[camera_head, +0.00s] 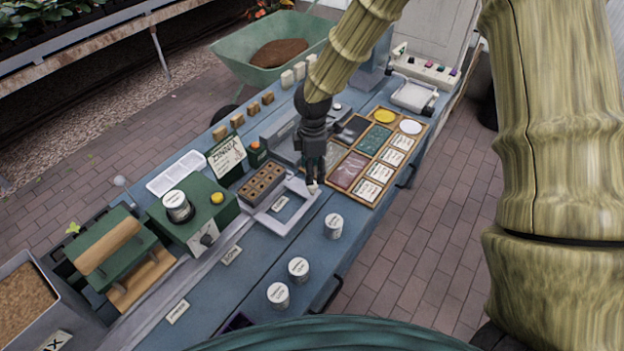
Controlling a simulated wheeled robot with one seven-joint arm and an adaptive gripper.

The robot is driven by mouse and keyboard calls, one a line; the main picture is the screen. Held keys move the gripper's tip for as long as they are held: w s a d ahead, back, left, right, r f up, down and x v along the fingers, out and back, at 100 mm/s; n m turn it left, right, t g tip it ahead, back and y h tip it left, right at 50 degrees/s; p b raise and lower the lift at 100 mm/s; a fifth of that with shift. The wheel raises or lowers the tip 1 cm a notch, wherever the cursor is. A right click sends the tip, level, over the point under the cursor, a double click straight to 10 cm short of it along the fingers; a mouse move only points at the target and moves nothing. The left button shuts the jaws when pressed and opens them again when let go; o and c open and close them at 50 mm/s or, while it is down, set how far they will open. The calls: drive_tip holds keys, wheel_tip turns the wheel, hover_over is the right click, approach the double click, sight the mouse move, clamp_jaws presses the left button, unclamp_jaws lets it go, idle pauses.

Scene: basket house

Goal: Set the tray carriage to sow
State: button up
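The tray carriage (303,213) is a light grey frame on the blue bench, right of the green machine. A brown seed tray (262,184) with rows of holes sits at its back left. A small label (280,203) shows inside the frame. Another label (231,255), which seems to read SOW, lies further left along the bench, beside the grey rail (188,273). My gripper (313,186) points down at the carriage's right end. I cannot tell whether its fingers touch the carriage, and their opening is too small to make out.
The green machine (190,222) carries a white can and a yellow knob. Several white cans, including one (333,226), stand along the front edge. A wooden-framed board (376,157) lies to the right. A green press (112,248) stands at the left. A green wheelbarrow (250,42) is behind.

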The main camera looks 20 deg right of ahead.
drive_tip(key=shift+s+a+f+p, duration=0.1)
drive_tip(key=shift+f+p, duration=0.5)
drive_tip(key=shift+f, duration=2.15)
clamp_jaws()
